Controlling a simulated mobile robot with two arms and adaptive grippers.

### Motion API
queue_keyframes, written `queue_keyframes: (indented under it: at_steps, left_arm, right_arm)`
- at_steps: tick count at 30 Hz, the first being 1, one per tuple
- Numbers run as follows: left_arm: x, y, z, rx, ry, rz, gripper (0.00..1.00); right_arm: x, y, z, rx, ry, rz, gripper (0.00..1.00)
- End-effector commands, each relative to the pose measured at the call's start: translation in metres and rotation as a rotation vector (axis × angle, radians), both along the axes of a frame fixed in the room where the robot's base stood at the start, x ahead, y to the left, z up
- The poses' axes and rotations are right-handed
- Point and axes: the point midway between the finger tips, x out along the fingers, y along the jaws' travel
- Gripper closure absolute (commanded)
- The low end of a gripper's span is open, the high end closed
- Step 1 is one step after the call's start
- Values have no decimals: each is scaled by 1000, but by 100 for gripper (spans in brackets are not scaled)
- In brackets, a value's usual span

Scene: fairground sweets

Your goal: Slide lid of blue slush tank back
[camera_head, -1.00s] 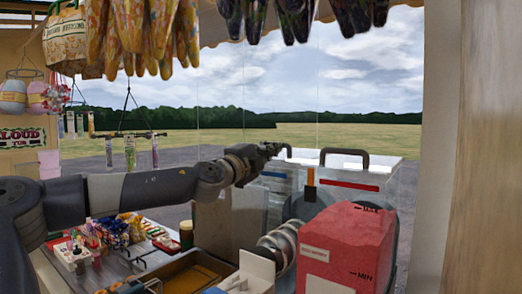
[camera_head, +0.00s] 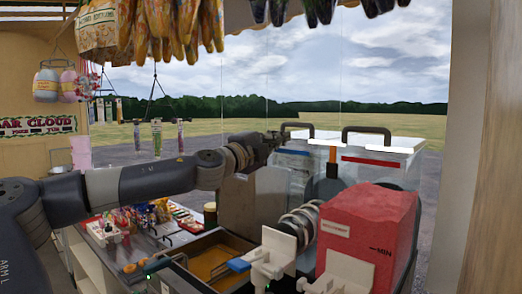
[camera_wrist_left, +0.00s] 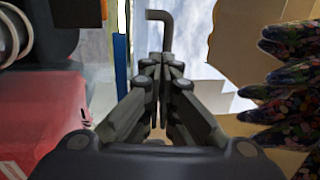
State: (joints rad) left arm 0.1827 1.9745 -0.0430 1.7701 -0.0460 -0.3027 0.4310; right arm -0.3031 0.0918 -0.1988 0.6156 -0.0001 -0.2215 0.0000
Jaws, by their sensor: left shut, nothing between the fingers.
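The blue slush tank (camera_head: 298,178) is clear, with a blue stripe near its top and a coiled part low at its front. Its lid bears a dark arched handle (camera_head: 297,126), and the lid looks in place on top. My left gripper (camera_head: 280,137) is at the left side of this handle, shut and empty. In the left wrist view the shut fingertips (camera_wrist_left: 163,58) point at the bent dark handle (camera_wrist_left: 166,25). They overlap its lower end in the picture; I cannot tell whether they touch. My right gripper is not in view.
A second tank lid (camera_head: 385,144) with a dark handle and red stripe is to the right. Patterned bags (camera_head: 155,22) hang above. Small sweets cover the counter at left.

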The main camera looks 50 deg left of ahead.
Motion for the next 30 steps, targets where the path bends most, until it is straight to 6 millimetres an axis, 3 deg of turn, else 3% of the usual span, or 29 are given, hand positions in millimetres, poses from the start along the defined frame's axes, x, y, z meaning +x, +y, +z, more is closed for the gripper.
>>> queue_keyframes:
  at_steps: [6, 17, 23, 26, 30]
  left_arm:
    - [-22, -4, -5, 4, -6, -1, 100]
    - [-58, -7, -11, 3, -4, -1, 100]
    - [-67, -4, -9, -2, -14, 9, 100]
    - [-75, 13, 9, -20, -77, 58, 100]
    - [-98, 66, 46, -91, -209, 220, 100]
  right_arm:
    - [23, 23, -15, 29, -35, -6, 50]
    - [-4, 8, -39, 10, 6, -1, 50]
    - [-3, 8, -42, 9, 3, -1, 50]
    - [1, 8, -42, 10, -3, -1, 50]
    - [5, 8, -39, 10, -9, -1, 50]
